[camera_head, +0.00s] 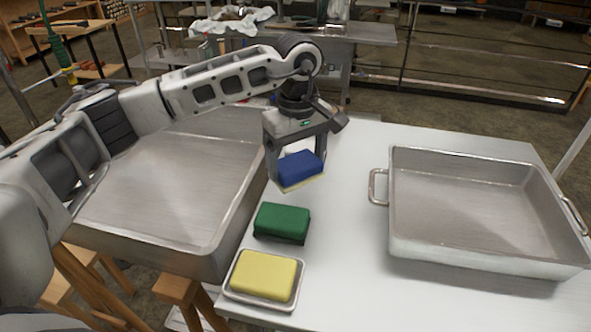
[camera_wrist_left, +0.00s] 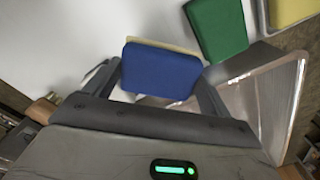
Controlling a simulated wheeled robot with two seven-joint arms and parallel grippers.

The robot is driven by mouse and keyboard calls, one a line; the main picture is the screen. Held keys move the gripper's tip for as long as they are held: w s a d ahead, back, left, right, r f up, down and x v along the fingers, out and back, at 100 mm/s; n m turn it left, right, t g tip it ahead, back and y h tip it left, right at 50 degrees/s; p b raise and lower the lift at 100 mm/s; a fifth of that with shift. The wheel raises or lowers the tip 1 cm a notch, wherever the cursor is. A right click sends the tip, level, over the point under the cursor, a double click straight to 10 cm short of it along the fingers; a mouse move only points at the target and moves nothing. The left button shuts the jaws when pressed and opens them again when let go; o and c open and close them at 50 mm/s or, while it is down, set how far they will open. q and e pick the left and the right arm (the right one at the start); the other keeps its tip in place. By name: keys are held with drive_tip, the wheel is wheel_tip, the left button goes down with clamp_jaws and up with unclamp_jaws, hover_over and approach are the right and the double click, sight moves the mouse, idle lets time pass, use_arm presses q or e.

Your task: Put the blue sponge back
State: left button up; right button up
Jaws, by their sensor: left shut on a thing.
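The blue sponge (camera_head: 301,167) has a blue top and a pale yellowish underside. My left gripper (camera_head: 299,176) is shut on it and holds it over the white table, beyond the green sponge. In the left wrist view the blue sponge (camera_wrist_left: 160,70) sits between the two fingers of my left gripper (camera_wrist_left: 158,80). I cannot tell how high it is above the table. My right gripper is in neither view.
A green sponge (camera_head: 282,222) lies on the white table (camera_head: 345,215). A yellow sponge (camera_head: 264,274) lies in a small metal tray (camera_head: 290,301). A large handled pan (camera_head: 405,246) stands right, and a wide metal basin (camera_head: 150,232) left.

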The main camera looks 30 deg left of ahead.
sight(295, 173)
use_arm(q)
drive_tip(key=shift+w+a+f, duration=0.2)
drive_tip(key=shift+w+f, duration=0.1)
drive_tip(key=shift+f, duration=0.15)
drive_tip(key=shift+w+a+f, duration=0.1)
drive_tip(key=shift+f, duration=0.85)
drive_tip(key=shift+w+a+f, duration=0.1)
drive_tip(key=shift+f, duration=0.8)
drive_tip(key=shift+f, duration=0.25)
drive_tip(key=o, duration=0.8)
drive_tip(key=shift+r, duration=0.1)
drive_tip(key=shift+c, duration=0.2)
drive_tip(key=shift+r, duration=0.1)
wheel_tip(295, 173, up, 12)
drive_tip(key=shift+r, duration=0.1)
